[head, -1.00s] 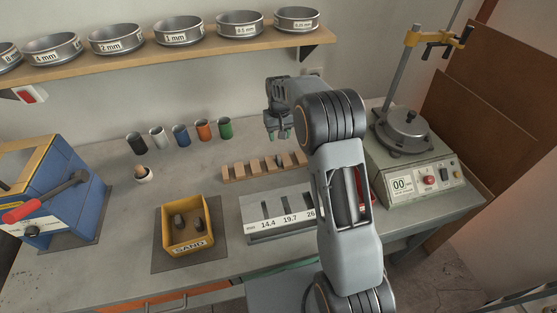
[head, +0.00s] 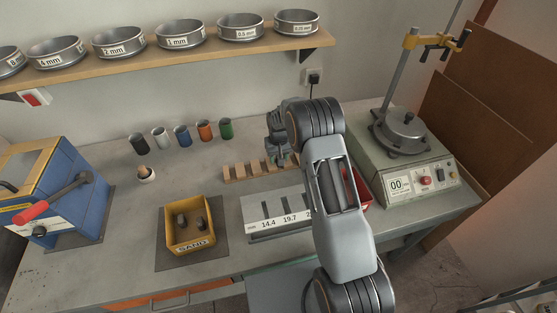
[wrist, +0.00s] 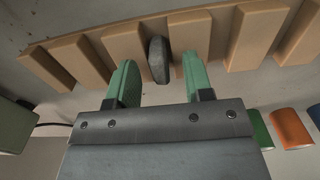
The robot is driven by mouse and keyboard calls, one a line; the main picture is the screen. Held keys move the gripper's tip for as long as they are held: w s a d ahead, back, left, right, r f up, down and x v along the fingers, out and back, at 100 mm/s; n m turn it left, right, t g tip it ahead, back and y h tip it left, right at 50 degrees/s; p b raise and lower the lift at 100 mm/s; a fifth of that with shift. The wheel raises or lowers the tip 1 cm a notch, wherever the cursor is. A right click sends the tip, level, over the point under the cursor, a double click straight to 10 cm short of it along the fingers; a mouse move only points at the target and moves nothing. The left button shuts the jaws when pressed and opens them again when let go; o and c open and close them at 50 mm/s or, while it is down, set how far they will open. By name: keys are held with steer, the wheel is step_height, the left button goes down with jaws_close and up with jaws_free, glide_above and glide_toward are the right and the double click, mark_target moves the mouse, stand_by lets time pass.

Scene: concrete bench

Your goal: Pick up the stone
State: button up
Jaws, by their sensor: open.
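A dark grey stone (wrist: 158,60) stands on edge in a gap of the wooden slotted rack (wrist: 128,42), seen in the wrist view. My gripper (wrist: 157,75) is open, its two green fingers on either side of the stone with a gap at each side. In the head view my gripper (head: 283,160) is low over the right part of the rack (head: 236,172), and it and my arm hide the stone there. Two other dark stones (head: 182,220) lie in the yellow sand box (head: 190,246) at the front.
A row of coloured cups (head: 182,136) stands behind the rack. A grey gauge plate (head: 262,224) is in front of it. A sieve shaker (head: 400,165) is at the right, a blue machine (head: 72,200) at the left. A shelf of sieves (head: 180,50) runs above.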

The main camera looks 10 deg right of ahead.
steer(key=shift+f, duration=0.15)
jaws_close()
stand_by(0.4)
